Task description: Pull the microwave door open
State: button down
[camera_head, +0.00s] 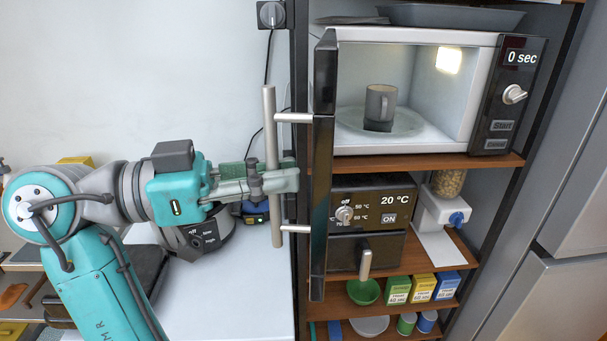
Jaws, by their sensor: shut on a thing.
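The microwave (412,40) stands on the upper shelf with its lit inside in plain view. Its dark door (324,160) is swung wide open and shows nearly edge-on at the left of the opening. A long vertical bar handle (270,120) stands out from the door on two posts. My gripper (270,181) is shut around the handle below its middle. A grey mug (380,103) stands on the glass turntable (410,124) inside.
Below is a small oven (370,250) showing 20 °C. A green bowl (363,291) and several small boxes (422,288) sit on a lower shelf. A grain dispenser (440,205) stands right of the oven. A tall grey cabinet (570,230) is at the right. A white counter (240,290) lies below my gripper.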

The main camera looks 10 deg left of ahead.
jog(key=c, duration=1.2)
grip_release()
jog(key=shift+v, duration=3.7)
